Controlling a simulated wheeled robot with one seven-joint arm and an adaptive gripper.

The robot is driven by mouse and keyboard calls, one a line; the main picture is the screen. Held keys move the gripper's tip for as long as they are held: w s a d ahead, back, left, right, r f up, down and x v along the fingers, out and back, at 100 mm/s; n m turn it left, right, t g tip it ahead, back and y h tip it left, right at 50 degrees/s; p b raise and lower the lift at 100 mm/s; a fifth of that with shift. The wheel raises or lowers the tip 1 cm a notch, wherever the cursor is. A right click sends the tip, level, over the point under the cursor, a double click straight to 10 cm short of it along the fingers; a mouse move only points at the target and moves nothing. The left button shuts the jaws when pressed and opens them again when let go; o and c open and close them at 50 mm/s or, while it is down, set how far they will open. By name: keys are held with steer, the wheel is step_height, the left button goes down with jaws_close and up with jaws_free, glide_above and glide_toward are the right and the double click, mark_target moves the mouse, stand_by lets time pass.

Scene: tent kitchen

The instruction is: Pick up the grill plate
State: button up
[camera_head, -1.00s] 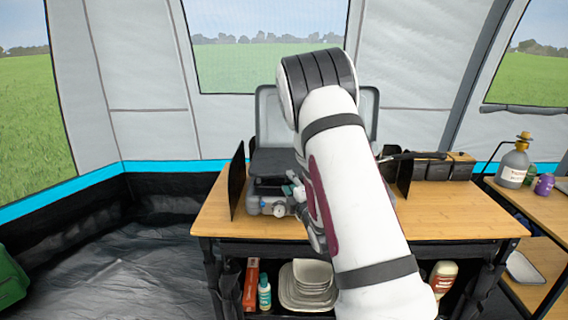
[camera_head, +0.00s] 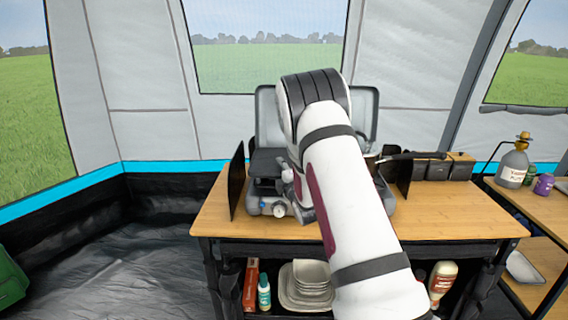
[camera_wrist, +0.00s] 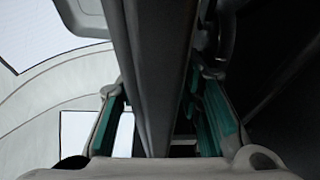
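The dark grill plate (camera_head: 267,163) lies on the left side of the grey camping stove (camera_head: 254,202), and my arm covers part of the stove. In the wrist view a long dark grey bar-like edge (camera_wrist: 157,75), seemingly the plate's, runs between my two fingers. My gripper (camera_wrist: 165,115) has teal pads on either side of this edge. Gaps show between the pads and the edge, so the fingers look open around it. In the head view my gripper is mostly hidden behind my own arm.
The stove's raised lid (camera_head: 265,110) stands behind it. Dark upright panels flank it at left (camera_head: 237,182) and right (camera_head: 404,172). A dark pan handle (camera_head: 412,155) and dark containers (camera_head: 438,169) are at right. The wooden table (camera_head: 450,213) is clear at front right.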

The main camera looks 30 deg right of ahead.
jaws_close()
steer(key=shift+r, duration=0.1)
